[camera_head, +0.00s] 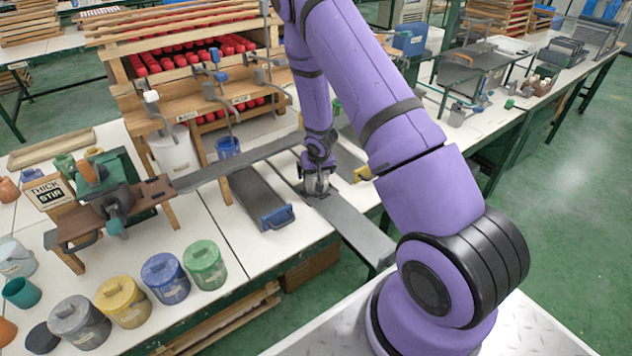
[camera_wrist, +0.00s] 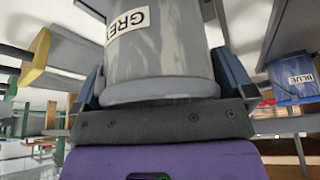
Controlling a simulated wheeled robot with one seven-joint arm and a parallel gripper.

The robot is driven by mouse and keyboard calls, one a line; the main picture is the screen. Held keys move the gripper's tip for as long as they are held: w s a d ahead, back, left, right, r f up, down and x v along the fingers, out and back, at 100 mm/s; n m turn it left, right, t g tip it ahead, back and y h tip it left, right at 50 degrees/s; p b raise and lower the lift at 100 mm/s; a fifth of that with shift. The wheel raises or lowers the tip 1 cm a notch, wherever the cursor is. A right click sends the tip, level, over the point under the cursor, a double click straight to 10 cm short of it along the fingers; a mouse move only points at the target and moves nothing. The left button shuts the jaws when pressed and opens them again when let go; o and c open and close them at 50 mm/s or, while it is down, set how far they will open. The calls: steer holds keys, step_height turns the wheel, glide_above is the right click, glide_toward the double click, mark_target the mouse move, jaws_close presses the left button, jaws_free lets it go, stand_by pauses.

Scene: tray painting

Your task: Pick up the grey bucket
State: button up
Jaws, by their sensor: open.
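The grey bucket (camera_wrist: 165,62), with a cream label reading GREY, fills the middle of the wrist view. My gripper (camera_wrist: 162,78) has one finger on each side of the bucket, and its jaws are open around it. Whether the fingers touch the walls cannot be told. In the head view, my gripper (camera_head: 318,170) is low over the grey track at the middle of the bench. The grey bucket (camera_head: 317,185) shows there only as a small part under my wrist.
A blue bucket (camera_head: 228,148) stands left of my gripper; it also shows in the wrist view (camera_wrist: 292,80). A yellow part (camera_head: 362,174) is close on the right. A blue-ended tray (camera_head: 278,217) and several lidded pots (camera_head: 204,265) are nearer the front. A wooden rack (camera_head: 185,75) stands behind.

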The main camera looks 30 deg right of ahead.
steer(key=shift+c, duration=0.5)
steer(key=c, duration=0.9)
steer(key=shift+o, duration=0.2)
steer(key=shift+r, duration=0.1)
